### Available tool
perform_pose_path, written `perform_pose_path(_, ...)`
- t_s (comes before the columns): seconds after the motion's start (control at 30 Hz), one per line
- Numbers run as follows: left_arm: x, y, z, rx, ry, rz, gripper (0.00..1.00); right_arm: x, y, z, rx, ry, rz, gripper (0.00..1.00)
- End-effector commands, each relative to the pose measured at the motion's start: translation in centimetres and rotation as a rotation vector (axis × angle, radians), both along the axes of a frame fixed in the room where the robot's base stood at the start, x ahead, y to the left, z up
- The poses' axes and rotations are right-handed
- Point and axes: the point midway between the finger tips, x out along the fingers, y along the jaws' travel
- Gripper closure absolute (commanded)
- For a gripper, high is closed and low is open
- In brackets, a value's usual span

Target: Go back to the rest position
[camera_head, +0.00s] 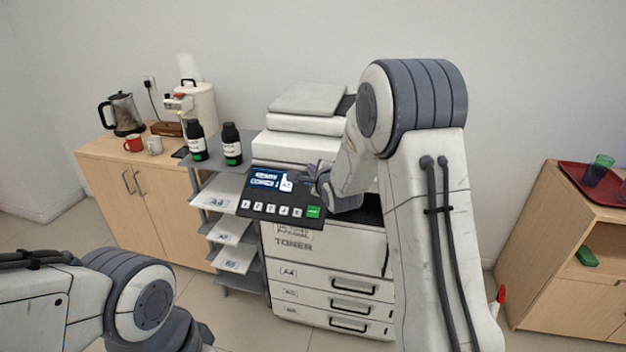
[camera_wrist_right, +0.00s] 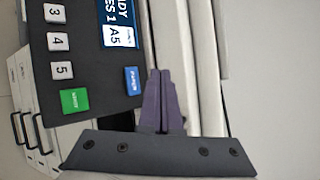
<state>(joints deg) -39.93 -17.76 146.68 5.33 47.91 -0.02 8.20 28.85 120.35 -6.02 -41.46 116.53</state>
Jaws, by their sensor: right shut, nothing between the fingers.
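My right gripper (camera_head: 312,174) is at the upper right edge of the copier's dark control panel (camera_head: 262,208). In the right wrist view its two purple fingers (camera_wrist_right: 159,74) are together with nothing between them. Their tips are close to the blue button (camera_wrist_right: 132,81) at the panel's edge; I cannot tell whether they touch it. The green button (camera_wrist_right: 75,100) is nearby. The panel's screen (camera_head: 266,181) is lit and shows A5. My left arm shows at the lower left of the head view, but its gripper is out of view.
The copier (camera_head: 330,262) stands in front of me, with paper shelves (camera_head: 228,236) and two dark toner bottles (camera_head: 231,145) to its left. A wooden cabinet (camera_head: 150,200) with a kettle (camera_head: 123,115) and mugs stands further left. A wooden unit (camera_head: 565,260) with a red tray (camera_head: 572,175) is right.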

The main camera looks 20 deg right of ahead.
Motion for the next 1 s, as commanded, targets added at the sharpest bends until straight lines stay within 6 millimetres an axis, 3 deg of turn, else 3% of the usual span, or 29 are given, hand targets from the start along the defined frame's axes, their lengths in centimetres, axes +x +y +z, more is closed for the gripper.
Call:
perform_pose_path(0.7, 0.0, 0.0, -0.1, 0.0, 0.0, 0.0, 0.5, -0.2, 0.6, 0.0, -0.019, 0.013, 0.014, 1.0)
perform_pose_path(0.77, 0.0, 0.0, -0.1, 0.0, 0.0, 0.0, 0.5, -0.7, 1.9, 0.0, -0.064, 0.044, 0.05, 1.0)
perform_pose_path(0.87, 0.0, 0.0, -0.1, 0.0, 0.0, 0.0, 0.5, -2.7, 6.0, -0.1, -0.218, 0.146, 0.175, 1.0)
perform_pose_path(0.97, 0.0, 0.0, -0.1, 0.0, 0.0, 0.0, 0.5, -7.0, 11.5, -0.6, -0.45, 0.284, 0.393, 1.0)
perform_pose_path(1.0, 0.0, 0.0, -0.1, 0.0, 0.0, 0.0, 0.5, -9.2, 13.6, -0.8, -0.554, 0.335, 0.5, 1.0)
